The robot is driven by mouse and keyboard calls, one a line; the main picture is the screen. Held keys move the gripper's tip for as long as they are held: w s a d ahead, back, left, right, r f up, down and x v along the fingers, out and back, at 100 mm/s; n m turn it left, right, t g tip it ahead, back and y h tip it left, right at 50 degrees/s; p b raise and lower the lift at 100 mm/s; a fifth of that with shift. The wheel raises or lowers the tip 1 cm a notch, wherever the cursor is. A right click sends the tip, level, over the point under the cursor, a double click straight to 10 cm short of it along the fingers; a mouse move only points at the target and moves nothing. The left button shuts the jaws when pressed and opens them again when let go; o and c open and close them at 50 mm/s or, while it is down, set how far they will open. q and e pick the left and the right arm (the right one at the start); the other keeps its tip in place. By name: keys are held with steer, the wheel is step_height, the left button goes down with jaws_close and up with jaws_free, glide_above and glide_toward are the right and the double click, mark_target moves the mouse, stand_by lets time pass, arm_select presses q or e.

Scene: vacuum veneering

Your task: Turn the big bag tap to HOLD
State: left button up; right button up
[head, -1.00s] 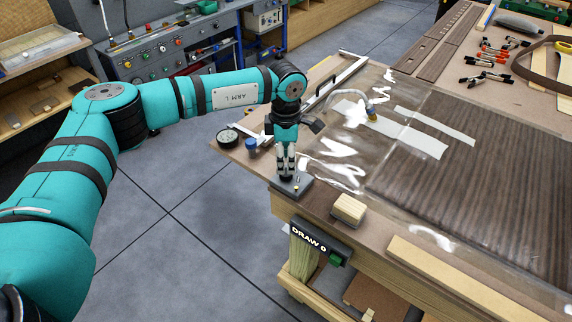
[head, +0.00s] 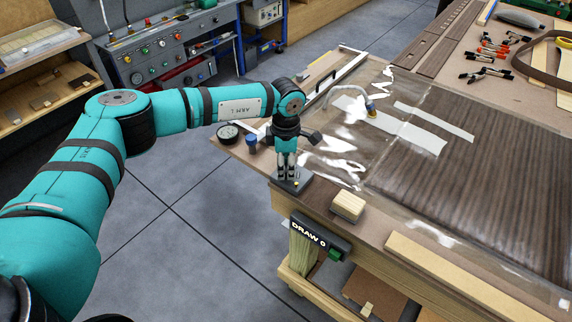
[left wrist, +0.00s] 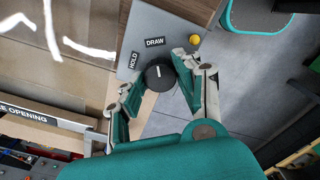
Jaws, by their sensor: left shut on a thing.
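The big bag tap is a black round knob (left wrist: 160,76) with a white mark, on a grey plate (left wrist: 178,30) with DRAW and HOLD labels. In the left wrist view the mark points up, nearer the DRAW label (left wrist: 155,42) than the HOLD label (left wrist: 132,62). My left gripper (head: 288,178) points down at the plate at the table's near left corner. Its fingers are shut on the knob, one on each side. In the head view the fingers mostly hide the knob. My right gripper is not in view.
A small wooden block (head: 348,206) lies right of the plate. A blue cap (head: 251,141) and a round gauge (head: 229,133) are to the left. Clear film (head: 330,167) covers dark veneer (head: 480,180).

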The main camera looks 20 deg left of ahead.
arm_select(q)
steer(key=shift+f+n+b, duration=0.1)
steer(key=shift+n+b, duration=0.6)
steer(key=shift+n, duration=0.2)
steer(key=n+b, duration=0.2)
steer(key=n, duration=0.1)
steer(key=n+b, duration=0.1)
steer(key=n, duration=0.3)
steer(key=shift+n+b, duration=0.75)
steer(key=shift+n, duration=0.65)
steer(key=shift+r, duration=0.2)
steer(key=o, duration=0.9)
